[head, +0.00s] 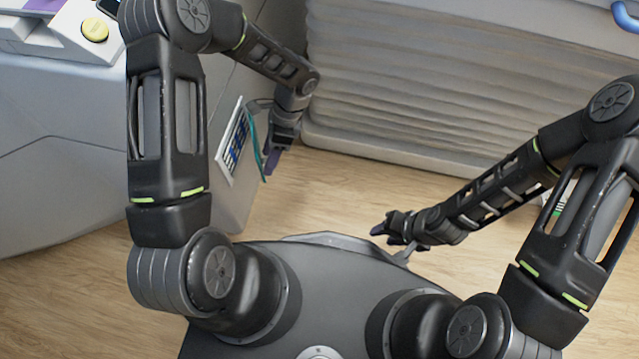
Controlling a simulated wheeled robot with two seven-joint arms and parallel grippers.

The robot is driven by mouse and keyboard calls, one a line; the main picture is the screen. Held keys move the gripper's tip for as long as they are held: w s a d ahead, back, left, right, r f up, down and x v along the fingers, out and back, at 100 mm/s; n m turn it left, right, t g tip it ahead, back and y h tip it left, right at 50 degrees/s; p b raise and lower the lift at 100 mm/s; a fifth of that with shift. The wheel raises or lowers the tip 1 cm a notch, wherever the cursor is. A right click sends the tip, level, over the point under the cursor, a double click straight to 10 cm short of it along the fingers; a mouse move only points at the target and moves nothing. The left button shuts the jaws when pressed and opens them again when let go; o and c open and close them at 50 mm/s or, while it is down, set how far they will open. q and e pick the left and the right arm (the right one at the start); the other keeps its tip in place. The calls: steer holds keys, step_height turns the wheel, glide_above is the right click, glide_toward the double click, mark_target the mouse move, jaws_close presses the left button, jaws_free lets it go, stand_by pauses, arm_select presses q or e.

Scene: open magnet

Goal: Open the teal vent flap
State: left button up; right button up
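The teal vent flap (256,147) shows as a thin, nearly edge-on strip at the side of the grey cabinet. It stands out from the white-framed vent (234,142), and the vent's blue and dark slots show to its left. My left gripper (271,163) is just right of the flap, pointing down, with a purple fingertip close to it. I cannot tell whether it touches the flap or whether its fingers are apart. My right gripper (383,230) is low in the middle, over the far edge of my base and away from the vent. Its finger opening is not clear.
The grey cabinet (60,165) fills the left, with a yellow button (95,28) on top. A pale ribbed panel (430,85) stands at the back. The wooden floor (330,195) between cabinet and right gripper is clear.

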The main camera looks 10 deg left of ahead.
mark_target(255, 147)
arm_select(q)
steer(key=s+a+m+t+y, duration=0.1)
steer(key=s+a+m+t, duration=0.1)
steer(key=a+m, duration=0.25)
steer(key=shift+g, duration=0.3)
steer(key=p+v, duration=0.2)
steer(key=v, duration=0.6)
steer(key=shift+s+r+p, duration=0.1)
steer(key=shift+s+p, duration=0.05)
steer(key=shift+p, duration=0.2)
steer(key=s+d+f+n+t+h+p, duration=0.1)
steer(key=d+n+h+p, duration=0.1)
steer(key=d+n+h, duration=0.45)
steer(key=s+d+f+n+t+h+p, duration=0.1)
steer(key=d+n+p, duration=0.15)
steer(key=d, duration=0.75)
steer(key=s+d+r+n+t+p, duration=0.2)
steer(key=s+r+n+p, duration=0.6)
steer(key=p, duration=0.6)
step_height(255, 147, up, 2)
steer(key=n+h, duration=0.1)
steer(key=n, duration=0.2)
steer(key=shift+r, duration=0.1)
